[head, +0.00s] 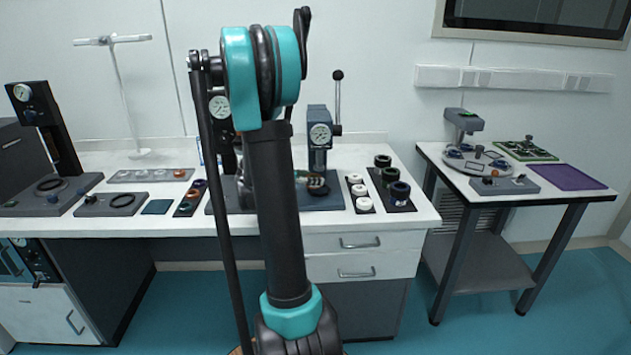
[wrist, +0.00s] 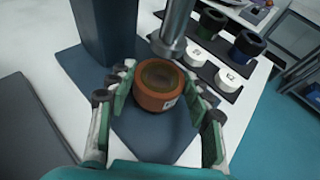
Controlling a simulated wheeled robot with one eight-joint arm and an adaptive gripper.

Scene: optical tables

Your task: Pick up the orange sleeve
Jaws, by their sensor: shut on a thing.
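The orange sleeve (wrist: 158,88) is a short, round, orange-brown cylinder with a dark recessed top and a small pale label on its side. In the wrist view it is between the fingers of my gripper (wrist: 160,84), which is shut on it. The sleeve is upright over the dark blue-grey base plate (wrist: 150,138) of a press. I cannot tell whether its bottom touches the plate. In the head view my arm hides much of this area.
The press (head: 320,140) has a grey column (wrist: 105,30) beside the sleeve and a metal ram (wrist: 172,32) close above it. White rings (wrist: 195,53) and dark rings (wrist: 246,46) stand on trays to the right. A side table (head: 560,205) stands further right.

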